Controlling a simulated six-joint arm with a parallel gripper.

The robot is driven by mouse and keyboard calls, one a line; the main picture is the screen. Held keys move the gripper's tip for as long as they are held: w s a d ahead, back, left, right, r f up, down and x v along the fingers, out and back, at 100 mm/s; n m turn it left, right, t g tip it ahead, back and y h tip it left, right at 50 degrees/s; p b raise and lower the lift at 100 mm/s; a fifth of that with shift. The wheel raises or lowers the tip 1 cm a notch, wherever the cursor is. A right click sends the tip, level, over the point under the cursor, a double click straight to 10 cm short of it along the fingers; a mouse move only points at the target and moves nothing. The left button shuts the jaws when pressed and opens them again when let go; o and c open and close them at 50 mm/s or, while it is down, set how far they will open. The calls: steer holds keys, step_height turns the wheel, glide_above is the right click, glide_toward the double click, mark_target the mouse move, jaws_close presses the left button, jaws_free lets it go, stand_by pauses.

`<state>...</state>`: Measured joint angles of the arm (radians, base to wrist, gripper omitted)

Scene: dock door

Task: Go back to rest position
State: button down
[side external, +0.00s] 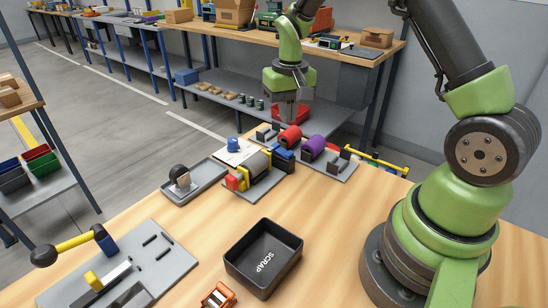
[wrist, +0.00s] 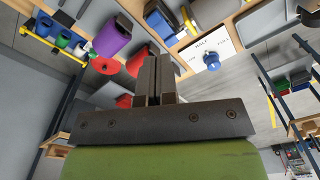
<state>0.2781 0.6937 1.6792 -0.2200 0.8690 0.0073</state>
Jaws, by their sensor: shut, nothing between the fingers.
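My gripper (side external: 291,118) hangs above the far end of the wooden table in the side external view, pointing down. In the wrist view its two fingers (wrist: 154,62) are together with nothing between them. Below it lie a red cylinder (side external: 290,137) and a purple cylinder (side external: 312,149) on a grey plate. The purple one also shows in the wrist view (wrist: 112,34), left of the fingers. I cannot see any contact between my gripper and these parts.
A grey cylinder sits in a yellow-ended fixture (side external: 242,178). A blue knob (side external: 233,145) stands on a white card. A grey tray (side external: 195,196) and a black SCRAP bin (side external: 236,262) are nearer. A lever fixture (side external: 160,245) stands front left. Bare wood separates them.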

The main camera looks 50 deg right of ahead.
steer(key=s+a+r+t, duration=0.2)
steer(key=s+a+r, duration=0.15)
steer(key=r, duration=0.55)
steer(key=s+a+r+n+t+y, duration=0.1)
steer(key=s+a+r+t, duration=0.1)
steer(key=s+a+r, duration=0.2)
steer(key=s+a+r+n+t+y, duration=0.1)
steer(key=s+a+r+t, duration=0.2)
steer(key=s, duration=0.8)
steer(key=shift+s+a+r, duration=0.2)
steer(key=shift+a+r, duration=0.45)
steer(key=shift+a, duration=0.2)
